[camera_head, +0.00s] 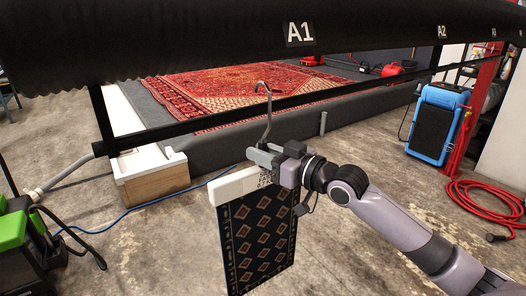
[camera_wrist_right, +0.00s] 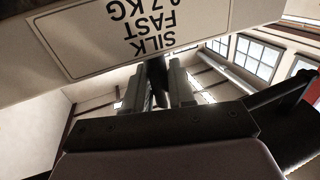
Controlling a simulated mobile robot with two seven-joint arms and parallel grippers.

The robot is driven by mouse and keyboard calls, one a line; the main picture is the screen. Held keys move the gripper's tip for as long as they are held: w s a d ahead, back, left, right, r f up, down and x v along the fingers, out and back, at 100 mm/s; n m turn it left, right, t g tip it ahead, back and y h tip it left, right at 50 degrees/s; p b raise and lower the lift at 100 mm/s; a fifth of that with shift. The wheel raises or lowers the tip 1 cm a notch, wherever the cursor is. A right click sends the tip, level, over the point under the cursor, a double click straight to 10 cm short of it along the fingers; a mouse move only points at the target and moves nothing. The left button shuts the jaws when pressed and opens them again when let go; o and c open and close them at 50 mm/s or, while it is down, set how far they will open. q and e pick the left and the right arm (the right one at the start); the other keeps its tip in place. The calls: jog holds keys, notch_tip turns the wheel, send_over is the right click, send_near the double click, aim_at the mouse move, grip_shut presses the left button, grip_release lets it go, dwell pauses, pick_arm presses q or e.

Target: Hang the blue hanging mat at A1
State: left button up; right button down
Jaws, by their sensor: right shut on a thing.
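The blue hanging mat (camera_head: 258,245) is dark navy with tan and rust diamonds and hangs down from a white header bar (camera_head: 236,186). A grey metal hook (camera_head: 267,108) rises above the bar. My right gripper (camera_head: 268,158) is shut on the hanger just above the bar, at the base of the hook. In the right wrist view the gripper fingers (camera_wrist_right: 168,85) close on a dark stem beneath the white bar's label (camera_wrist_right: 150,30). The A1 sign (camera_head: 300,33) is on the black overhead beam, above and right of the hook. My left gripper is out of view.
A blue machine (camera_head: 436,125) and red hose (camera_head: 485,205) stand right, a green machine (camera_head: 12,230) left.

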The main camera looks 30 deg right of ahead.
jog(key=shift+f+b, duration=0.85)
jog(key=shift+f, duration=0.6)
jog(key=c, duration=0.9)
grip_release()
jog(key=shift+c, duration=0.2)
jog(key=shift+o, duration=0.4)
jog(key=shift+f, duration=0.2)
jog(key=b+v, duration=0.1)
jog(key=v, duration=0.6)
jog(key=shift+s+r, duration=0.1)
jog(key=shift+r, duration=0.05)
